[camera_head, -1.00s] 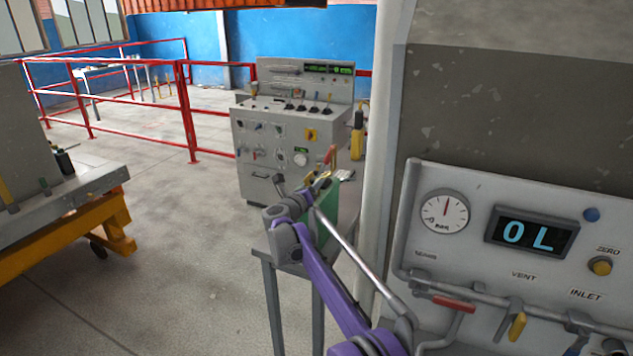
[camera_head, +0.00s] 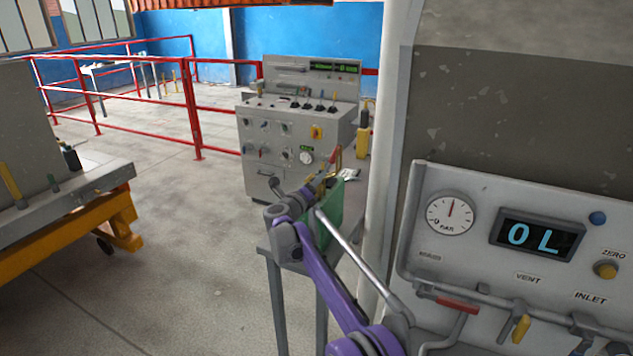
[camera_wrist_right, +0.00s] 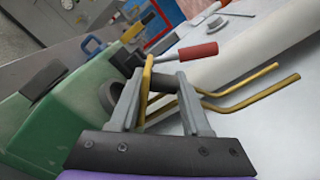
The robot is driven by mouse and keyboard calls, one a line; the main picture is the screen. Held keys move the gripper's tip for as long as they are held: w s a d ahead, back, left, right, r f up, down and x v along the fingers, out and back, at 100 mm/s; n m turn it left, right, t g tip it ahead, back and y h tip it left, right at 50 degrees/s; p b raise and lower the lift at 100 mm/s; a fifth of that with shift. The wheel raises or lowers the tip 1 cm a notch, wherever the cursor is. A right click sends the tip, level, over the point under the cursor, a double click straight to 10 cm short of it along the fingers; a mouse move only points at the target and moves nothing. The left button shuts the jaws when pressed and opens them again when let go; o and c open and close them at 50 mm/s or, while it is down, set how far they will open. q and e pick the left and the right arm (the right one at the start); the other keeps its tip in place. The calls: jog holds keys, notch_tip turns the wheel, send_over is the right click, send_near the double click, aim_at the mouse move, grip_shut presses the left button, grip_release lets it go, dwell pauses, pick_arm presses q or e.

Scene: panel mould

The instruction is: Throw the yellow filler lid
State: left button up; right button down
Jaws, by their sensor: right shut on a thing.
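The yellow filler lid appears in the right wrist view as a thin bent yellow bar (camera_wrist_right: 147,76) at the green unit (camera_wrist_right: 75,115). My right gripper (camera_wrist_right: 158,82) is shut on it at the fingertips, next to a dark grey round part that the fingers partly hide. In the head view my right gripper (camera_head: 325,182) is small and far out along my purple arm, beside the green unit (camera_head: 346,212) on a grey stand. The lid itself is too small and covered to make out there. My left gripper is not in view.
A red-handled lever (camera_wrist_right: 198,51) and brass pipes (camera_wrist_right: 250,87) lie close to the right fingers. A grey console (camera_head: 285,140) stands behind. The floor at left centre is clear.

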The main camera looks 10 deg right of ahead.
dwell(0.3)
jog(key=c, duration=0.5)
grip_release()
jog(key=shift+s+a, duration=0.15)
jog(key=shift+s, duration=0.05)
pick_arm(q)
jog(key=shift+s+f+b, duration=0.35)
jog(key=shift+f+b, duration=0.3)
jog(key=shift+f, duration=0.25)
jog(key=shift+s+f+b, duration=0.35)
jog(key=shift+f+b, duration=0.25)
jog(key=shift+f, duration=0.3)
pick_arm(e)
jog(key=shift+v, duration=5.15)
jog(key=shift+r, duration=0.1)
